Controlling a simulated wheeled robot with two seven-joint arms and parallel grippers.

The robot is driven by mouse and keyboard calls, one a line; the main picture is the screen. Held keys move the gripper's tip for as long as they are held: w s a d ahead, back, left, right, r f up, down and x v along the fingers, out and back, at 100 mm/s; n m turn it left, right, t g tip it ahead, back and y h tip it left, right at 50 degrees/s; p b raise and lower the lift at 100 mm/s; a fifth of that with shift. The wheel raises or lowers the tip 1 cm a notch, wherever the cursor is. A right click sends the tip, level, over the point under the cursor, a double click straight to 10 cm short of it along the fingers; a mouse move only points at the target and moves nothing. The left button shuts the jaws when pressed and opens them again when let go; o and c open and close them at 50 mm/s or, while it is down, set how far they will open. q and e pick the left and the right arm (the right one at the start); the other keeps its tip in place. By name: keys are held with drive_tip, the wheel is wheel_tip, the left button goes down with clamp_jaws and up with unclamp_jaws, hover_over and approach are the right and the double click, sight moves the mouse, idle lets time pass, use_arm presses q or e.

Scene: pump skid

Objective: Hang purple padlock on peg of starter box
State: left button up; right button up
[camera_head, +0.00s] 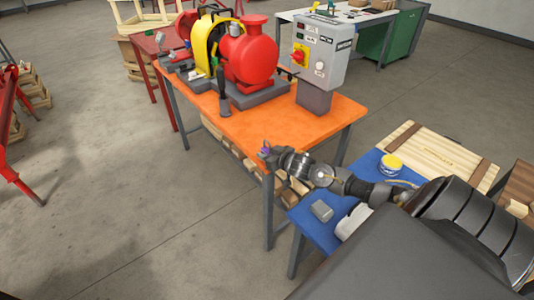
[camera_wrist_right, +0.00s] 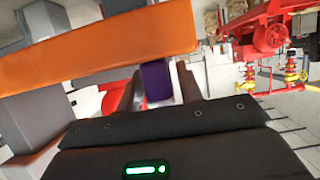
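The purple padlock (camera_head: 266,149) is small in the head view, at the tip of my right gripper (camera_head: 265,153), by the orange table's front corner. In the right wrist view the padlock's purple body (camera_wrist_right: 156,82) sits between the two fingers of my right gripper (camera_wrist_right: 158,88), which look closed on it. Its shackle cannot be made out. The grey starter box (camera_head: 320,50), with a red and yellow switch (camera_head: 300,55), stands on a grey pedestal at the table's right side, well apart from the padlock. Its peg is too small to identify surely. My left gripper is out of view.
The orange table (camera_head: 255,130) carries a red pump (camera_head: 250,55) and a dark upright tool (camera_head: 222,95). Its front part is clear. A blue-topped table (camera_head: 365,165) with a yellow tin (camera_head: 391,164) and a grey block (camera_head: 321,211) lies below my right arm.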

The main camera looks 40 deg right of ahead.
drive_tip(key=shift+o, duration=0.7)
drive_tip(key=shift+f+b, duration=0.1)
drive_tip(key=shift+b, duration=0.2)
drive_tip(key=shift+s+b, duration=0.15)
drive_tip(key=shift+b, duration=0.15)
drive_tip(key=b+v, duration=0.1)
drive_tip(key=v, duration=0.9)
drive_tip(key=shift+s, duration=0.3)
